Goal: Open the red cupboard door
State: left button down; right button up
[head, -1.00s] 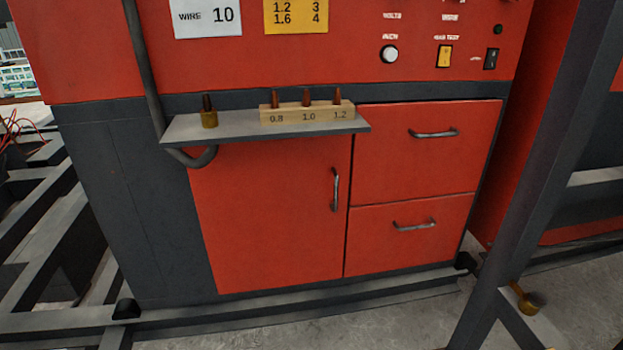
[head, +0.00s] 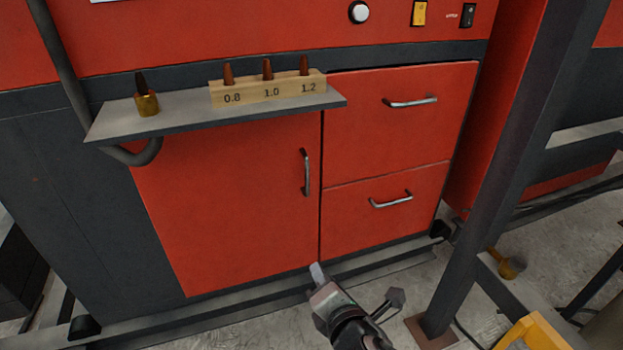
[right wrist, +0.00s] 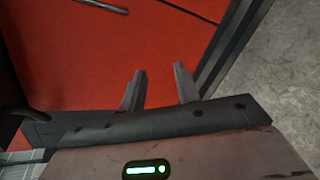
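The red cupboard door (head: 225,215) is shut, below the grey shelf at the left of the cabinet front. Its upright metal handle (head: 306,173) is near the door's right edge. My right gripper (head: 317,272) is at the bottom of the head view, in front of the lower cabinet and below the handle, holding nothing. In the right wrist view its two fingers (right wrist: 159,88) stand apart in front of a red panel (right wrist: 120,60). A metal bar handle (right wrist: 101,6) shows at the top of that view; which handle it is I cannot tell. My left gripper is not in view.
Two red drawers with handles (head: 410,102) (head: 391,200) are right of the door. The shelf (head: 180,124) above the door juts out and carries a brass piece (head: 147,103) and a wooden tip block (head: 268,91). A dark slanted post (head: 510,150) stands to the right.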

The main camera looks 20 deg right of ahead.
jog(key=w+r+n+t+h, duration=0.25)
jog(key=w+r+n, duration=0.25)
jog(key=r+n, duration=0.45)
jog(key=t, duration=0.1)
send_near(307, 173)
jog(key=shift+n, duration=0.35)
jog(key=w, duration=0.3)
jog(key=w+d, duration=0.1)
jog(key=w, duration=0.5)
jog(key=shift+d+b, duration=0.25)
jog(key=shift+b, duration=0.15)
jog(key=shift+s, duration=0.1)
grip_shut()
